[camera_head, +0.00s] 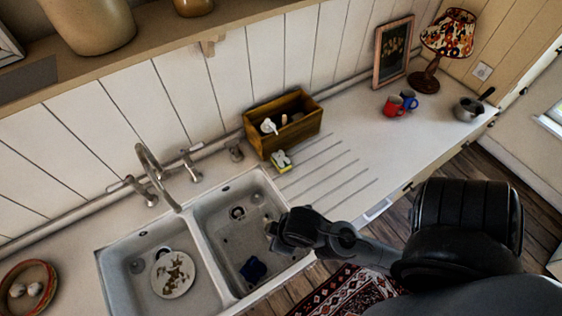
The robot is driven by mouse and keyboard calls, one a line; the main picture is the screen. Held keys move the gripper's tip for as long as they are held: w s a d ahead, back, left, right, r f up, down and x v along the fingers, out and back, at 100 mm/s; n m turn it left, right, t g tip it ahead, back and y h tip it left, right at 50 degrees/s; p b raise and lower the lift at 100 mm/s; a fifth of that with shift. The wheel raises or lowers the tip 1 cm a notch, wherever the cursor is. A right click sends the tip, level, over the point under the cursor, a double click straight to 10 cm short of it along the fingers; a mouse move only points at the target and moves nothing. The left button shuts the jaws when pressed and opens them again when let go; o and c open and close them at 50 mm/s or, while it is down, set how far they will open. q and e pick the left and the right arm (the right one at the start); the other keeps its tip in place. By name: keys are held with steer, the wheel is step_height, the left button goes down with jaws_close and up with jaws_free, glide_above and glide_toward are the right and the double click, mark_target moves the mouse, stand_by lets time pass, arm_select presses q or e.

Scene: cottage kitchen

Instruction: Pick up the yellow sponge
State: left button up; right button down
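The yellow sponge (283,167) lies on the white counter behind the right sink basin, just in front of the wooden box. Its upper side shows pale and dark patches that I cannot make out clearly. My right arm comes in from the right, and its gripper (271,236) is over the right edge of the right basin. The gripper is nearer to me than the sponge and well apart from it. Its fingers are small and dark, so I cannot tell if they are open. My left gripper is not in view.
The double sink (207,260) holds a dirty plate (186,266) on the left and a dark blue item (253,269) on the right. A faucet (150,165) stands behind it. The wooden box (298,131) is beside the sponge. The grooved counter (335,172) to the right is clear.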

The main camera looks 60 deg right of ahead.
steer(key=shift+c, duration=0.4)
jaws_free()
